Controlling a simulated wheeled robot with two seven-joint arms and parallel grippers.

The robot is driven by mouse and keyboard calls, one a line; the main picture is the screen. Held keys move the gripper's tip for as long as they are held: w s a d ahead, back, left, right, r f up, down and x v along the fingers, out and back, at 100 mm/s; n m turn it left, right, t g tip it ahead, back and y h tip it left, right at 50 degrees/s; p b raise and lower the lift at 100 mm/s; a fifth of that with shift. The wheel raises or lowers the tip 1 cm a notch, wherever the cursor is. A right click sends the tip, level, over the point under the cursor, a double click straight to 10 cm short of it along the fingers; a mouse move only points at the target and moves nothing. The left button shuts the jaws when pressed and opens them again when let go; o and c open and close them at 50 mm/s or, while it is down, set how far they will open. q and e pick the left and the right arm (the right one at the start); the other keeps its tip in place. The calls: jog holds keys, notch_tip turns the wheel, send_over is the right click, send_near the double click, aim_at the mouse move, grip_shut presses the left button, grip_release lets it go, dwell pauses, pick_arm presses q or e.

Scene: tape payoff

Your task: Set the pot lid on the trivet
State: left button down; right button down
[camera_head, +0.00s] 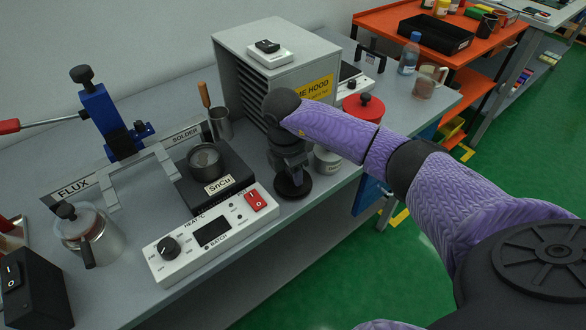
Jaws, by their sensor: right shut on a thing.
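My right gripper (291,170) points down over the bench, right of the solder pot. It is shut on the pot lid (293,187), a dark round disc right under its fingers. I cannot tell whether the lid touches the bench or hangs just above it. The open solder pot (205,160) sits in a black block marked SnCu, left of the gripper. I cannot make out the trivet; the gripper and lid may hide it. My left gripper is not in view.
A white control box (212,234) stands in front of the pot. The grey fume hood (270,70) is behind the gripper. A metal tin (327,160) stands close to its right, and a red-lidded container (363,107) is farther back. A glass-like jar (90,238) stands left.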

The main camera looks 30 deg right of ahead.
grip_release()
notch_tip(320, 180, up, 7)
jog(key=p, duration=0.6)
jog(key=shift+r+p, duration=0.1)
jog(key=shift+p, duration=0.2)
dwell(0.4)
